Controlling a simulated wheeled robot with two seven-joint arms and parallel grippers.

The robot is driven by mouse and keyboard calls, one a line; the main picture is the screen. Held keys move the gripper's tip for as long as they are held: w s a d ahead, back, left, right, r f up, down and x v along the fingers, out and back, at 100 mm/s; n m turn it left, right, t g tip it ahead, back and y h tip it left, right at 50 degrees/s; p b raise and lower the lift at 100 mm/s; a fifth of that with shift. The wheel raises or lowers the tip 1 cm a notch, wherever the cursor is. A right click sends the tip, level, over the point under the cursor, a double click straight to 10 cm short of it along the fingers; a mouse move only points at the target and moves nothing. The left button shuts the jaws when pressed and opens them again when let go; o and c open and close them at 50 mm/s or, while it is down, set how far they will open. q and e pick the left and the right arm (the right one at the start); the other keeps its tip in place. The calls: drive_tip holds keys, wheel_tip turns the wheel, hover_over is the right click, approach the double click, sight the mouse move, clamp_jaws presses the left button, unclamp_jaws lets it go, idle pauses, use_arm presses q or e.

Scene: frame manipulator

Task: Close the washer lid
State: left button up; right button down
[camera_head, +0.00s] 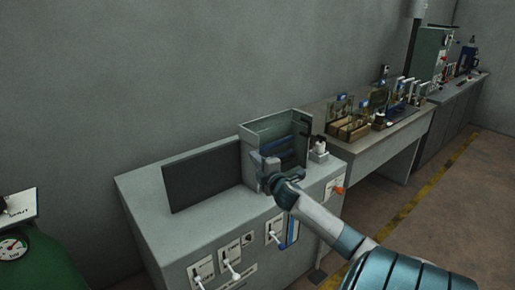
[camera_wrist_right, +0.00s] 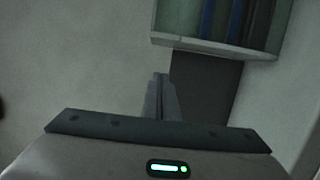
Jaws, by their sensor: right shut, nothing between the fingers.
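An open-topped grey-green box (camera_head: 262,131), which looks like the washer, stands on the grey cabinet with blue parts inside. A dark flat panel (camera_head: 202,175) stands upright beside its left side; it may be the lid, but I cannot tell for sure. My right gripper (camera_head: 268,165) is at the front of the box and hides part of it. In the right wrist view my right gripper (camera_wrist_right: 160,95) has its fingers together and empty. There the box's rim (camera_wrist_right: 215,47) shows at upper right, with a dark surface (camera_wrist_right: 205,85) below it. My left gripper is out of view.
The grey cabinet (camera_head: 160,200) has several levers on its front and an orange knob (camera_head: 340,190). A small white item (camera_head: 319,155) stands right of the box. A bench (camera_head: 345,150) with several items is beyond. A green tank (camera_head: 50,260) is at lower left.

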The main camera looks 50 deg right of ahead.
drive_tip(key=shift+v, duration=1)
